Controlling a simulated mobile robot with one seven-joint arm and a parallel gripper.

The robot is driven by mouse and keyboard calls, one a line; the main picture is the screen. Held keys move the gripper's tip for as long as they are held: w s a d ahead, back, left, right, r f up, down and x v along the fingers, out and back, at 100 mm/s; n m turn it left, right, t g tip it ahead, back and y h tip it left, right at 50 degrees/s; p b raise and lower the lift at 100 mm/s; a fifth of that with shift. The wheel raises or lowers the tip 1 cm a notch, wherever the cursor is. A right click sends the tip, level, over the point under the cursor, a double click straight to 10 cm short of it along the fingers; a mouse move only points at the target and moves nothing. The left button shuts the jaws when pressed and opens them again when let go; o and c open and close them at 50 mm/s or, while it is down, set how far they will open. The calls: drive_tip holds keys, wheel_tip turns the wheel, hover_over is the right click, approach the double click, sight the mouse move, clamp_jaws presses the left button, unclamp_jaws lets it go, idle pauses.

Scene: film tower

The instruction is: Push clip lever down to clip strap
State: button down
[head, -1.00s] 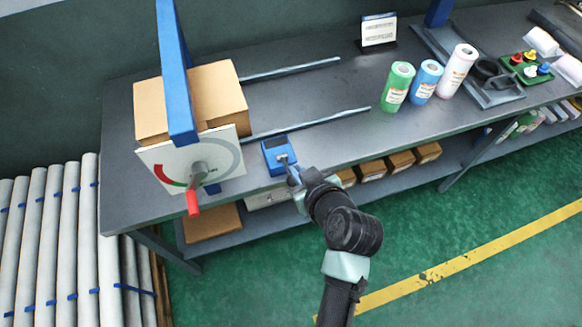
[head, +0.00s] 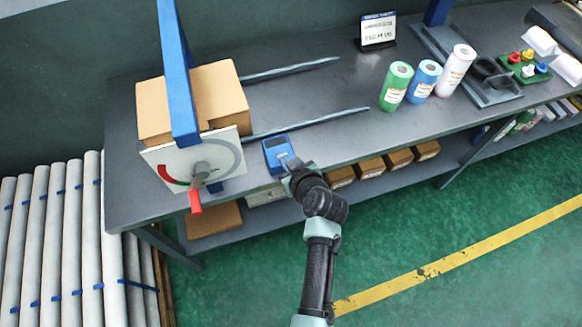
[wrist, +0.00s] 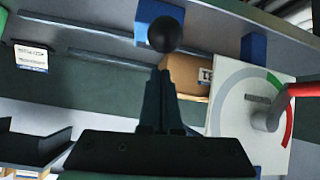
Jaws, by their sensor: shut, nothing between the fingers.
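A blue block-like clip unit (head: 277,153) with a dark face stands at the front edge of the bench. In the wrist view a round black knob (wrist: 166,34) shows in front of a blue block (wrist: 148,10), perhaps the clip lever's end. My gripper (head: 291,166) is at the clip unit's lower right side and partly hides it. In the wrist view my gripper (wrist: 161,74) is shut and empty, with its tips just below the knob in the picture. I cannot tell whether they touch.
A white dial panel (head: 230,160) with a red handle (head: 195,198) is left of my gripper. Two grey rails (head: 310,122) lie behind the clip unit. Green (head: 396,85), blue (head: 425,78) and white rolls (head: 457,70) stand further right. The bench between is clear.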

drive_tip(key=shift+s+d+f, duration=0.25)
drive_tip(key=shift+s+f, duration=0.05)
drive_tip(key=shift+s, duration=0.2)
drive_tip(key=shift+s+d+f, duration=0.25)
drive_tip(key=shift+s, duration=0.2)
drive_tip(key=shift+f, duration=0.15)
drive_tip(key=shift+s+f+b, duration=0.1)
drive_tip(key=shift+f+b, duration=0.05)
drive_tip(key=shift+b, duration=0.7)
